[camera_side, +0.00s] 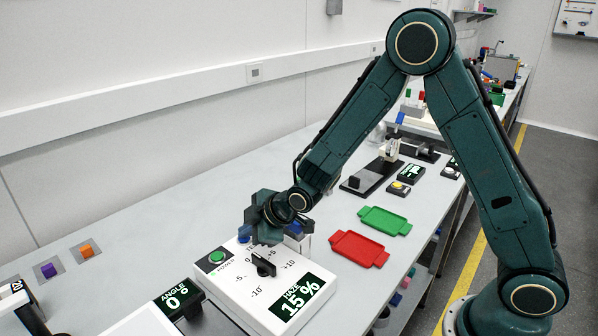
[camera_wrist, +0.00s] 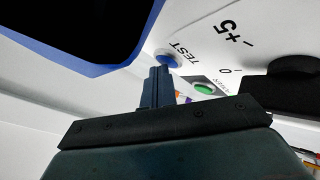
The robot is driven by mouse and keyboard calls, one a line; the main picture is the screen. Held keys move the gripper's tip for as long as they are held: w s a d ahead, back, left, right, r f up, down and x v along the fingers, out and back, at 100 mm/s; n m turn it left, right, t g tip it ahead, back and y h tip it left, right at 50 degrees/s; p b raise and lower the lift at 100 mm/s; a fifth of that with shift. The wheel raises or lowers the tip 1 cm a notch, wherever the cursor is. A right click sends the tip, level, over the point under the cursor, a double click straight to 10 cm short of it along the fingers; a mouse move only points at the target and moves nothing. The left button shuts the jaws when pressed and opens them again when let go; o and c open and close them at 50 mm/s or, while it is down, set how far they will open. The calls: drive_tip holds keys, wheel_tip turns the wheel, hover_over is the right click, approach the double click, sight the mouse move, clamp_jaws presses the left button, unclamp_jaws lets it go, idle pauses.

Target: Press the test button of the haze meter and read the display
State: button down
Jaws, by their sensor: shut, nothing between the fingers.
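The haze meter (camera_side: 228,284) is a white box on the bench in the side view. In the side view my gripper (camera_side: 251,230) is over the meter's back edge.
A green power button (camera_side: 217,257) and a black dial knob (camera_side: 263,265) are on the meter's top. A separate display (camera_side: 174,299) reads "ANGLE 0°". A red tray (camera_side: 358,249) and a green tray (camera_side: 384,221) lie to the right, with clear bench around them.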

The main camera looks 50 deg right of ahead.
sight(249, 240)
drive_tip(key=shift+r, duration=0.75)
drive_tip(key=shift+r, duration=0.1)
drive_tip(key=shift+r, duration=2.45)
drive_tip(key=s+d+r+m+g+h, duration=0.1)
drive_tip(key=s+d+r+m, duration=0.45)
drive_tip(key=s+r, duration=0.7)
drive_tip(key=s+d+m+g, duration=0.1)
drive_tip(key=s+d+m, duration=0.1)
drive_tip(key=s, duration=0.8)
drive_tip(key=s+d+m+g+h, duration=0.1)
drive_tip(key=s+m, duration=0.3)
drive_tip(key=s, duration=0.6)
drive_tip(key=shift+s+d+r, duration=0.3)
drive_tip(key=shift+d, duration=0.3)
